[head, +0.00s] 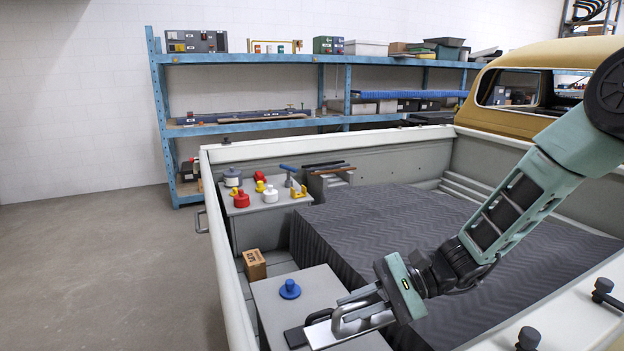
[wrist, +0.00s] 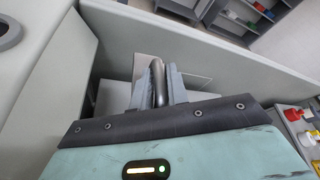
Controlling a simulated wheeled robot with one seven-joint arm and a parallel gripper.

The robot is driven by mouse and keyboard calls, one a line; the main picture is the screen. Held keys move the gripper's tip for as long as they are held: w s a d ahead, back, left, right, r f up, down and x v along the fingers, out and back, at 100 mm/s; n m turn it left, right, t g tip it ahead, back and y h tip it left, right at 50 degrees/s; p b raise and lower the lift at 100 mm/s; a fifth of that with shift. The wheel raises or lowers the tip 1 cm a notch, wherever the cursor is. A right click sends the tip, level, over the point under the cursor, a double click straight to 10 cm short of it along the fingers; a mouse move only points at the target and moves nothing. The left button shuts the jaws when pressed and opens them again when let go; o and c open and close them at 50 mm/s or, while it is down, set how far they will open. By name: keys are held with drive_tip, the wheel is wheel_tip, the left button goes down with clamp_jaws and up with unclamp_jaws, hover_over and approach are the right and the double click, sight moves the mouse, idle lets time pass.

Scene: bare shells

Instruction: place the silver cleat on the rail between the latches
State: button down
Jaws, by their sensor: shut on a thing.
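The silver cleat (head: 347,332) is a flat bright plate with a loop-shaped handle. My gripper (head: 352,315) is shut on its handle, at the lower middle of the head view. In the wrist view the gripper (wrist: 158,85) pinches the dark-looking loop, with the cleat's plate (wrist: 190,82) beyond the fingers. The cleat is over or beside a grey box top; I cannot tell whether it touches. The rail (head: 565,312) looks like the pale near side wall of the truck bed at lower right. Two dark knobs there look like the latches (head: 603,289) (head: 528,339).
A grey box (head: 310,289) carries a blue knob (head: 290,289) and a flat black piece (head: 297,336). A farther box holds several coloured parts, including a white one (head: 270,194). A small brown box (head: 255,264) stands between them. A dark ridged cover (head: 400,225) fills the bed.

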wheel_tip(320, 180, down, 10)
drive_tip(key=b, duration=0.4)
drive_tip(key=shift+s, duration=0.1)
drive_tip(key=r, duration=0.1)
drive_tip(key=w+d+r+p, duration=0.1)
drive_tip(key=r, duration=0.1)
drive_tip(key=w+r, duration=0.1)
drive_tip(key=r, duration=0.1)
drive_tip(key=shift+w+d+r, duration=0.1)
drive_tip(key=shift+w+d, duration=0.1)
drive_tip(key=shift+d, duration=0.15)
drive_tip(key=shift+w+d+r+p, duration=0.15)
drive_tip(key=shift+r+p, duration=0.05)
drive_tip(key=shift+p, duration=0.25)
drive_tip(key=p, duration=0.3)
hover_over(360, 348)
drive_tip(key=s+a, duration=0.1)
drive_tip(key=s, duration=0.3)
wheel_tip(360, 348, down, 8)
drive_tip(key=shift+f, duration=0.75)
drive_tip(key=shift+f+b, duration=0.1)
drive_tip(key=shift+b, duration=0.2)
drive_tip(key=shift+f, duration=0.1)
drive_tip(key=c, duration=1.4)
unclamp_jaws()
drive_tip(key=shift+o, duration=0.2)
